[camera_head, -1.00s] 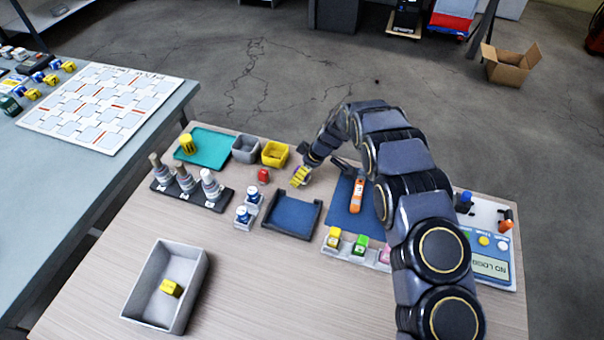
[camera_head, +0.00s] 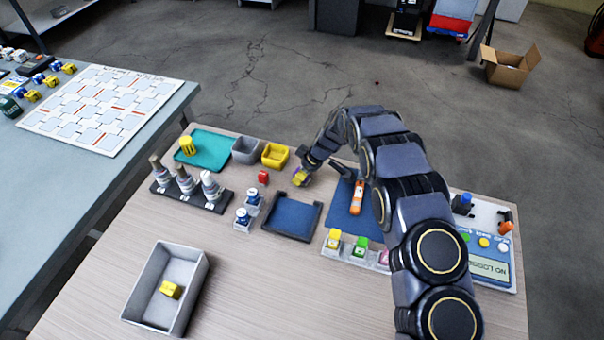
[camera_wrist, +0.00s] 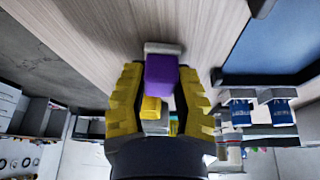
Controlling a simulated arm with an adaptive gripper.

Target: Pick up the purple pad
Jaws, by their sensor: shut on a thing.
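The purple pad (camera_wrist: 162,72) shows in the wrist view between the yellow fingers of my gripper (camera_wrist: 160,78), with a pale grey-white piece at its far end. My gripper is shut on the pad. In the head view my gripper (camera_head: 301,178) is low over the wooden table, right of the red block and near the back corner of the dark blue tray. There the pad is mostly hidden by the fingers, with only a small purple patch showing. I cannot tell whether the pad touches the table.
The dark blue tray (camera_head: 292,215) lies close in front of my gripper. A red block (camera_head: 263,177), yellow bin (camera_head: 275,155) and grey bin (camera_head: 245,150) stand to the left. A blue mat (camera_head: 341,212) with an orange tool (camera_head: 357,198) lies right.

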